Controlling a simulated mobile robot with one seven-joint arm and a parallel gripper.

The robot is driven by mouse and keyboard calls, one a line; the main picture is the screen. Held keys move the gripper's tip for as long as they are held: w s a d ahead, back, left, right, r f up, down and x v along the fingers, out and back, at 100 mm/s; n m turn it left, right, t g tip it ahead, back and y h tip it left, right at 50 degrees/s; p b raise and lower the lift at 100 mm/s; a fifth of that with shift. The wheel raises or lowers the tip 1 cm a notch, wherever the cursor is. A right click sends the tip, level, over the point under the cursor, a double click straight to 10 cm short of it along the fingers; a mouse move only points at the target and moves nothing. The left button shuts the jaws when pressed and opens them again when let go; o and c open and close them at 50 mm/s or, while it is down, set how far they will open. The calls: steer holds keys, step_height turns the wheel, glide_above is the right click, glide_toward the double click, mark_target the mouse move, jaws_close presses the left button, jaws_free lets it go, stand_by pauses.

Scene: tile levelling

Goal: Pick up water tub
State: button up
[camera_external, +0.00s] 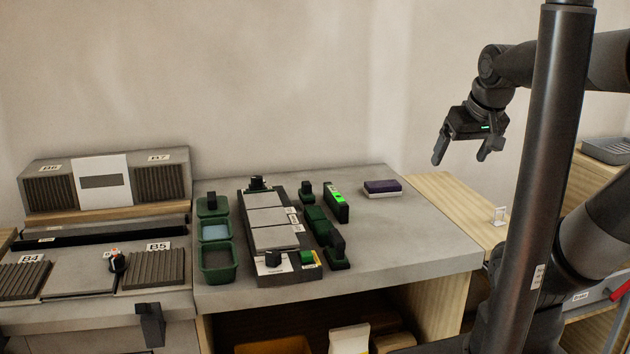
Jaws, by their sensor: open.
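A green tub (216,241) with a pale blue surface inside, which looks like the water tub, stands on the grey worktop left of the tile rig. It is in the middle of a column of green containers. A dark green tub with a grey-brown inside (218,281) stands in front of it, and a green holder with a black knob (212,212) stands behind it. Whether these touch is too small to tell. My gripper (461,157) is open and empty, pointing down, high above the right side of the worktop and far from the tub.
The dark tile rig (290,279) with grey tiles and black knobs lies right of the tub. Green tools and a level with a lit green display (336,206) lie farther right. A purple-topped block (382,188) sits behind. The worktop's right front (420,250) is clear.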

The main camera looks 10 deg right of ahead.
steer(key=w+a+r+g, duration=0.2)
steer(key=w+a+r, duration=0.1)
steer(key=w+a, duration=0.6)
steer(key=g, duration=0.4)
glide_above(215, 230)
steer(key=s, duration=0.5)
step_height(215, 230, down, 12)
steer(key=f, duration=0.5)
steer(key=shift+w+d, duration=0.2)
steer(key=shift+w, duration=0.05)
steer(key=shift+w+a+f, duration=0.1)
steer(key=shift+f, duration=1.5)
steer(key=shift+a+f, duration=0.1)
steer(key=shift+f, duration=1.5)
steer(key=shift+c, duration=0.2)
